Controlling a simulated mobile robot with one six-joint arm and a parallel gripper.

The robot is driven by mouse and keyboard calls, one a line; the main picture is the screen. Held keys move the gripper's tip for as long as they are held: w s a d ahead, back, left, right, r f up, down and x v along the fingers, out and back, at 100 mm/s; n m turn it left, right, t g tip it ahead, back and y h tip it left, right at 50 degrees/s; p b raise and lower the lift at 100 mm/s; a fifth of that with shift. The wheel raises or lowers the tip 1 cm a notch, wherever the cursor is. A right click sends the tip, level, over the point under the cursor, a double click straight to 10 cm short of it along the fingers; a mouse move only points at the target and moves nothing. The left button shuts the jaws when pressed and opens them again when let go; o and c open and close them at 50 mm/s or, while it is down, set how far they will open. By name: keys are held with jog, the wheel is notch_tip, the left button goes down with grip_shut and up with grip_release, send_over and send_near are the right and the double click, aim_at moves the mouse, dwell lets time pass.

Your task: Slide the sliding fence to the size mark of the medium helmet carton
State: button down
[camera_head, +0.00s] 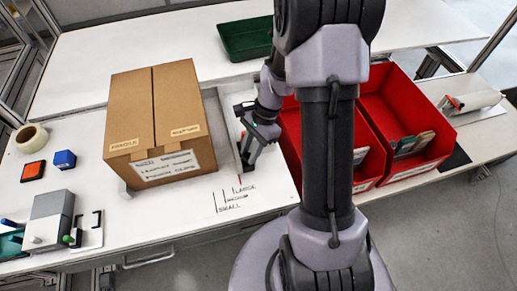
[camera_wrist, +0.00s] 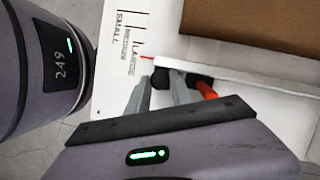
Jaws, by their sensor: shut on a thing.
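The sliding fence shows in the wrist view as a long white bar (camera_wrist: 250,76), with a dark grip at its near end. My gripper (camera_wrist: 172,92) is shut on the fence at that grip. In the head view my gripper (camera_head: 246,165) is at the fence's near end, right of the carton. The fence's red pointer (camera_wrist: 147,58) is beside the LARGE line, on the side away from MEDIUM. The printed size marks (camera_head: 230,198) read SMALL, MEDIUM and LARGE from left to right. The brown carton (camera_head: 152,105) stands left of the fence, with a gap between them.
Red bins (camera_head: 403,120) with items inside stand to the right, partly behind my arm. A green tray (camera_head: 244,38) is at the back. A tape roll (camera_head: 30,138), a blue block (camera_head: 65,159) and a grey device (camera_head: 50,217) are at the left.

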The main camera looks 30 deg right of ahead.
jog(key=a, duration=0.2)
jog(key=w+a, duration=0.1)
jog(key=a, duration=0.2)
jog(key=shift+w+a, duration=0.3)
jog(key=c, duration=1.1)
grip_release()
jog(key=shift+c, duration=0.2)
jog(key=s+p+v, duration=0.1)
jog(key=p+v, duration=0.5)
jog(key=v, duration=1.1)
jog(key=shift+w+r+p, duration=0.25)
jog(key=shift+w+p, duration=0.15)
